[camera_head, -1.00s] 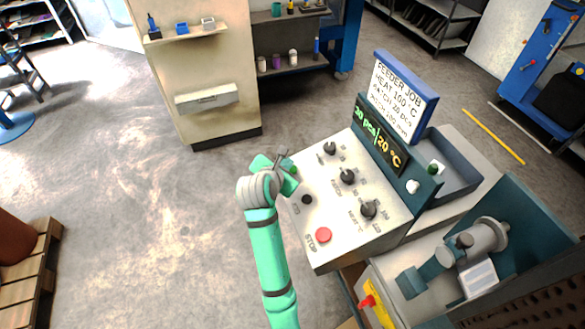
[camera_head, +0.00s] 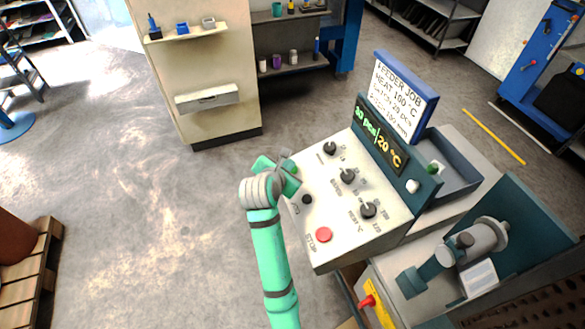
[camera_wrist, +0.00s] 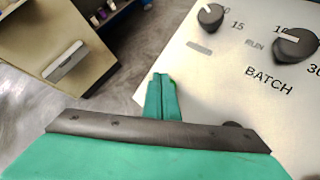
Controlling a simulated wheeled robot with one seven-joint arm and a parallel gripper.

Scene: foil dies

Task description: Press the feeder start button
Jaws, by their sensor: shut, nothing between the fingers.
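The feeder's sloped panel (camera_head: 330,215) stands to the right of my arm in the head view. My gripper (camera_head: 291,168) is at the panel's upper left edge. In the wrist view its two green fingers (camera_wrist: 163,82) are together, with nothing held. A sliver of brighter green, probably the start button (camera_wrist: 174,83), shows right at the fingertips; the fingers hide most of it. I cannot tell whether they touch it or whether it is pressed. The panel also has a black button (camera_head: 307,199) and a red STOP button (camera_head: 324,235).
Three black knobs, including the BATCH knob (camera_head: 348,176), stand up from the panel to the right of my gripper. Behind them are the display (camera_head: 381,137) and the job sign (camera_head: 403,94). The floor left of the panel is clear.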

